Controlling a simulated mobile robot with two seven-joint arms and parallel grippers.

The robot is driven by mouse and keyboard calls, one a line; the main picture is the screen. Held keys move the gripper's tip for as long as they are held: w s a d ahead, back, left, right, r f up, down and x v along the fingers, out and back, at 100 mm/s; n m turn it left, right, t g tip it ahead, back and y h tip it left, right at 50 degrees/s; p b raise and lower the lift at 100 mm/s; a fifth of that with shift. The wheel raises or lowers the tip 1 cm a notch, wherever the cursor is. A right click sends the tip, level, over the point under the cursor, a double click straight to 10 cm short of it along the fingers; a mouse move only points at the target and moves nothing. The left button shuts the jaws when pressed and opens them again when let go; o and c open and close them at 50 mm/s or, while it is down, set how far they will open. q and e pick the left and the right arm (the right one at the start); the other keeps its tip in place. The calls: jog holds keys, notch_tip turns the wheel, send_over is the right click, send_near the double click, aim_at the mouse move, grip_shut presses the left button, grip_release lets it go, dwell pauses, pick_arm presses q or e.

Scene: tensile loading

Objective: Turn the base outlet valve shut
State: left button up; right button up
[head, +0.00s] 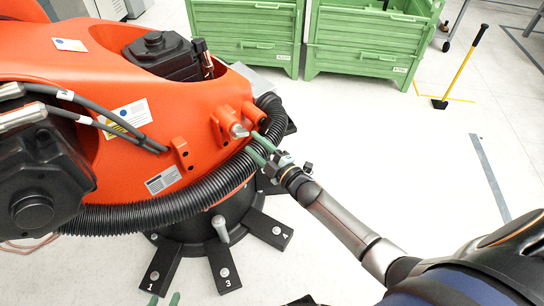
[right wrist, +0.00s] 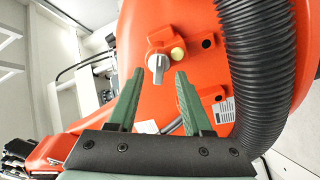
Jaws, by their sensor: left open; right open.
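The valve appears to be a grey knob (head: 238,131) on the orange machine body (head: 205,110). The knob also shows in the right wrist view (right wrist: 157,66), with its grey grip pointing down, between the fingertips in the picture. My right gripper (head: 253,144) is open, with its green fingers pointing at the knob from the right. The fingers seem short of it, and nothing is between them. My left gripper (head: 164,299) shows only as two green fingertips, apart and empty, at the bottom edge. The rest of it is out of frame.
A black corrugated hose (head: 190,212) curves around the body, close to my right gripper. Green crates (head: 245,40) stand behind.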

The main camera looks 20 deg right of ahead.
pick_arm(q)
jog(key=shift+d+r+p, duration=0.15)
jog(key=shift+r+p, duration=0.45)
pick_arm(e)
jog(key=v, duration=0.8)
jog(key=shift+r, duration=0.1)
jog(key=s+a+f+m+g+h, duration=0.1)
jog(key=s+a+f+m+g, duration=0.25)
jog(key=s+m, duration=0.45)
jog(key=s+a+f+m+g+h, duration=0.1)
jog(key=s+a+f+m+g, duration=0.3)
jog(key=s, duration=0.8)
pick_arm(q)
jog(key=s+a+r+p, duration=0.1)
jog(key=a+r+p, duration=0.2)
jog(key=r+p, duration=1)
jog(key=p, duration=0.4)
jog(key=shift+s+n+y, duration=0.15)
jog(key=shift+n+y, duration=0.15)
jog(key=shift+y, duration=0.1)
pick_arm(e)
notch_tip(320, 180, up, 14)
jog(key=s+d+m, duration=0.1)
jog(key=d, duration=0.1)
jog(key=shift+m+h, duration=0.3)
jog(key=shift+r+g, duration=0.1)
jog(key=shift+g, duration=0.15)
